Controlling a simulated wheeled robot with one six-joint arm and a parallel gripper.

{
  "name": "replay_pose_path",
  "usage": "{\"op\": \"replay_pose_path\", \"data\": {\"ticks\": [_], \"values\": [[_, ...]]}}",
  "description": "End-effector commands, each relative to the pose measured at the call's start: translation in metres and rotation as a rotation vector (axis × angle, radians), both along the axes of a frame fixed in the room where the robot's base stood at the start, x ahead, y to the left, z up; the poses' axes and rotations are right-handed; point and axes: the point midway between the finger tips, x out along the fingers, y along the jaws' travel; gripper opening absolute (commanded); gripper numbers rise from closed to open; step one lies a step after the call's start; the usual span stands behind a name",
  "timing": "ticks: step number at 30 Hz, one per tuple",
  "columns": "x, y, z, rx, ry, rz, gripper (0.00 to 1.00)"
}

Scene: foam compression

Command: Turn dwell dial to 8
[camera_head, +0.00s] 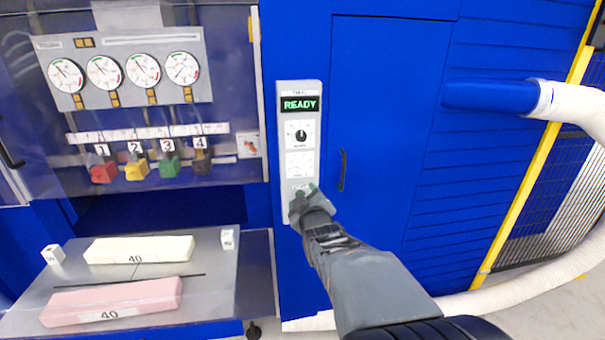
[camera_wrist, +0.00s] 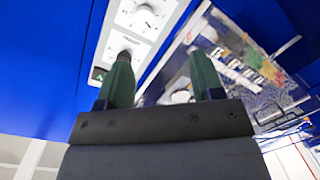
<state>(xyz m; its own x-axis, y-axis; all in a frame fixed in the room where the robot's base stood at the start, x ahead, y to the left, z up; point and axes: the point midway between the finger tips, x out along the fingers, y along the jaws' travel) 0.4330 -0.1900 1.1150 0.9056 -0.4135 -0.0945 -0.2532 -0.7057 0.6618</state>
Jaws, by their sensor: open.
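A narrow grey control panel (camera_head: 312,125) is mounted on the blue machine front and has a lit READY display (camera_head: 299,104). Below it is a dial with a black knob (camera_head: 300,135), then a paler dial (camera_head: 299,165). Their labels and numbers are too small to read. My gripper (camera_head: 305,196) is in front of the panel's lower part, below both dials in the picture, hiding what is there. In the wrist view its two green fingers (camera_wrist: 160,57) are apart with nothing held. The pale dial (camera_wrist: 143,18) shows beyond them; the dark knob (camera_wrist: 125,54) is partly behind the left finger.
A blue door with a black handle (camera_head: 342,170) is just right of the panel. At left are a clear guard over gauges and coloured numbered blocks, and a metal table (camera_head: 220,285) with a cream foam slab (camera_head: 140,250) and a pink one (camera_head: 112,300).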

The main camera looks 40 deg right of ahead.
Motion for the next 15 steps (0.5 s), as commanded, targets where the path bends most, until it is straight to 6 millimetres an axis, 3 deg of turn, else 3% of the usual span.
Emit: {"op": "replay_pose_path", "data": {"ticks": [7,15], "values": [[0.009,-0.021,0.01,-0.092,-0.059,-0.017,0.61],[0.052,-0.043,0.01,-0.092,-0.059,-0.019,0.61]]}}
